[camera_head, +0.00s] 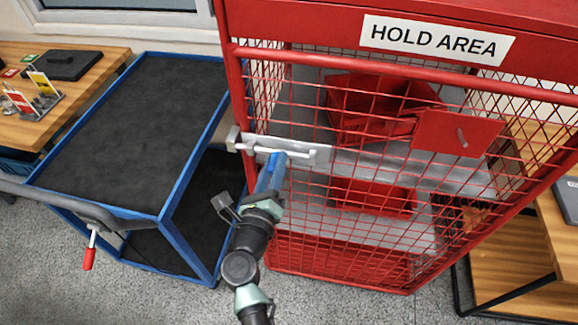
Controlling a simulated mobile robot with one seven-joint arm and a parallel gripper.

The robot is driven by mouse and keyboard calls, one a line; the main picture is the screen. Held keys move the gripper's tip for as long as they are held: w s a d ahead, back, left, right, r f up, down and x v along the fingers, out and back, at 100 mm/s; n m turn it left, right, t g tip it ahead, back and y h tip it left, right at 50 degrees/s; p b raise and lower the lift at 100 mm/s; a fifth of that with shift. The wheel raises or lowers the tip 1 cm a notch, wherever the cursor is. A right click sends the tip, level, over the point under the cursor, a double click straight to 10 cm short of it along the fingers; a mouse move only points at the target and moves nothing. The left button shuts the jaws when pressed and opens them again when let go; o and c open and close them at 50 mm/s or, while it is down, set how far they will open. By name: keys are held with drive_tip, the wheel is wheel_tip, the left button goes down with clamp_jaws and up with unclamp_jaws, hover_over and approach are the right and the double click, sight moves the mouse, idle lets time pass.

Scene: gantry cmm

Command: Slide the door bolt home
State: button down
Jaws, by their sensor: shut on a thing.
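The door bolt (260,150) is a light grey rod on a silver plate (322,154) fixed to the red mesh door of the cage. It runs sideways toward a grey bracket (233,139) on the left post. My gripper (276,160) reaches up from below, its blue fingers shut at the bolt, near the middle of the rod. The fingers hide part of the rod and its handle. I cannot tell how far the rod's left end sits inside the bracket.
The red cage (480,45) carries a HOLD AREA sign (436,38); red bins (372,197) sit behind its mesh. A blue-framed cart (130,130) with black shelves stands close on the left. Wooden tables (60,100) stand at both sides. Grey floor shows in front.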

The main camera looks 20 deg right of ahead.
drive_tip(key=shift+w+a, duration=0.55)
drive_tip(key=shift+a, duration=0.3)
drive_tip(key=c, duration=0.6)
unclamp_jaws()
drive_tip(key=shift+a, duration=0.1)
drive_tip(key=v, duration=1.3)
drive_tip(key=shift+b, duration=0.4)
